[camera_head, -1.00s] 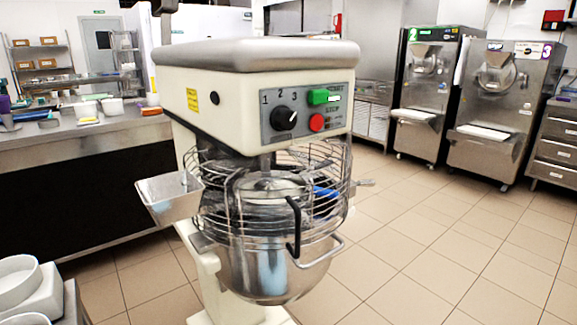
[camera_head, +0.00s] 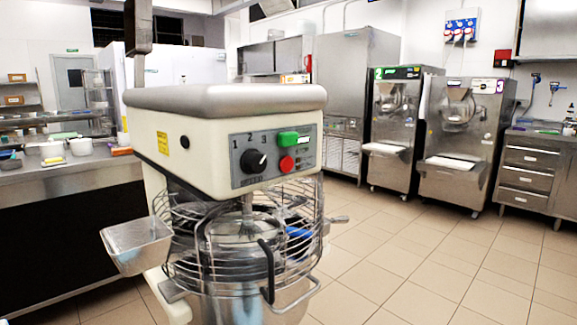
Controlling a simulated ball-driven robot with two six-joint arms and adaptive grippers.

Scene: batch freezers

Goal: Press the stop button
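The stop button (camera_head: 286,164) is a round red button on the grey control panel (camera_head: 273,153) of a cream planetary mixer (camera_head: 225,130). It sits below a green start button (camera_head: 288,139) and to the right of a black speed knob (camera_head: 253,161) with numbers 1, 2 and 3 around it. The panel faces me and nothing covers it. The mixer's wire guard (camera_head: 180,225) is over the steel bowl. Neither of my grippers is in view.
A steel counter (camera_head: 75,175) with tubs stands on the left. Two batch freezers marked 2 (camera_head: 393,125) and 3 (camera_head: 465,140) stand at the back right, beside a drawer cabinet (camera_head: 530,170). The tiled floor (camera_head: 385,260) on the right is clear.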

